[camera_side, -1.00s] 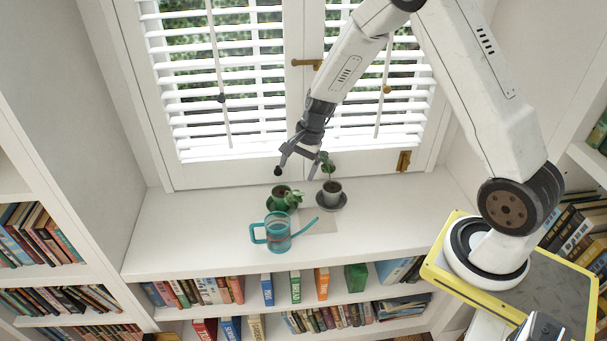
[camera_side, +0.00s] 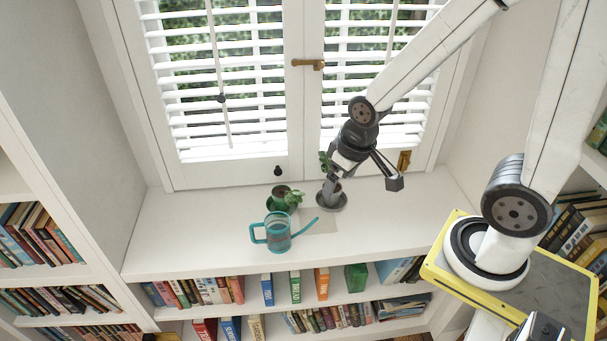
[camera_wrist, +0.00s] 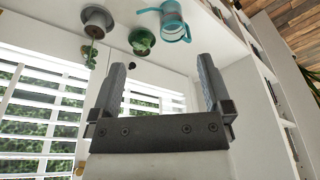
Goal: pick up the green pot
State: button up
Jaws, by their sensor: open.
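The green pot (camera_side: 280,204) stands on the white window shelf with a leafy plant, just behind the watering can. It also shows in the wrist view (camera_wrist: 141,42), which looks upside down, above and between the fingertips. My gripper (camera_side: 360,191) is open and empty, to the right of the green pot and apart from it. In the side view it overlaps the grey pot (camera_side: 340,189); whether they touch I cannot tell. In the wrist view my gripper's fingers (camera_wrist: 161,64) are spread with nothing between them.
A teal watering can (camera_side: 278,238) stands close in front of the green pot, its spout pointing right. The shuttered window (camera_side: 225,85) rises behind. The shelf's left part is clear.

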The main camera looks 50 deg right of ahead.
jog(key=shift+s, duration=0.2)
jog(key=shift+c, duration=0.4)
jog(key=c, duration=0.6)
jog(key=shift+o, duration=0.2)
jog(key=shift+w, duration=0.1)
jog(key=w+d+f+m+y, duration=0.1)
jog(key=w+d+f+m, duration=0.2)
jog(key=w+f+m, duration=0.3)
jog(key=w+d+f+m+t, duration=0.1)
jog(key=w+d+f+m, duration=0.2)
jog(key=w+f+m, duration=0.3)
jog(key=w+d+f+m+y, duration=0.1)
jog(key=w+d+f+m, duration=0.2)
jog(key=w+f+m, duration=0.4)
jog(key=shift+w+d+m+y, duration=0.35)
jog(key=shift+w+m, duration=0.95)
jog(key=shift+m, duration=1.3)
jog(key=shift+f, duration=0.1)
